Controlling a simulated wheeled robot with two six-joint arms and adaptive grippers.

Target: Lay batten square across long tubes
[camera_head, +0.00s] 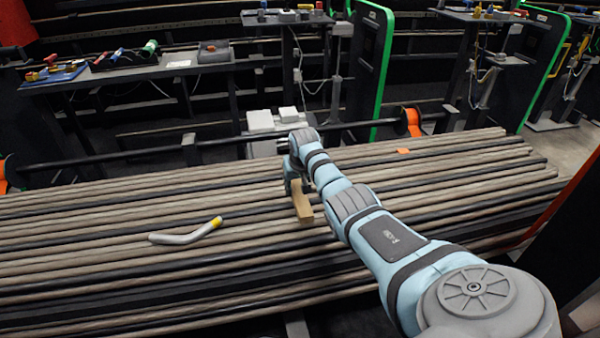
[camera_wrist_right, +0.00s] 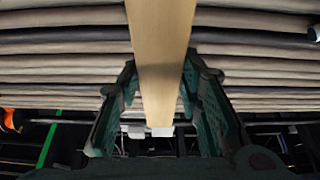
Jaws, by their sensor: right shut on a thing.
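The batten (camera_head: 302,203) is a short light-wood bar, held at the middle of the bed of long tubes (camera_head: 110,230). My right gripper (camera_head: 297,184) is shut on it from above. In the right wrist view the batten (camera_wrist_right: 162,50) runs lengthwise between the two dark fingers (camera_wrist_right: 160,90) and lies across the direction of the tubes (camera_wrist_right: 60,60). In the head view its near end points toward me. I cannot tell whether the batten touches the tubes or hangs just above them. My left gripper is not in view.
A bent grey pipe with a yellow end (camera_head: 188,234) lies on the tubes left of the batten. A small orange piece (camera_head: 403,151) lies at the back right. A black rail (camera_head: 230,141) runs behind the tubes. Tool benches (camera_head: 130,70) stand beyond.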

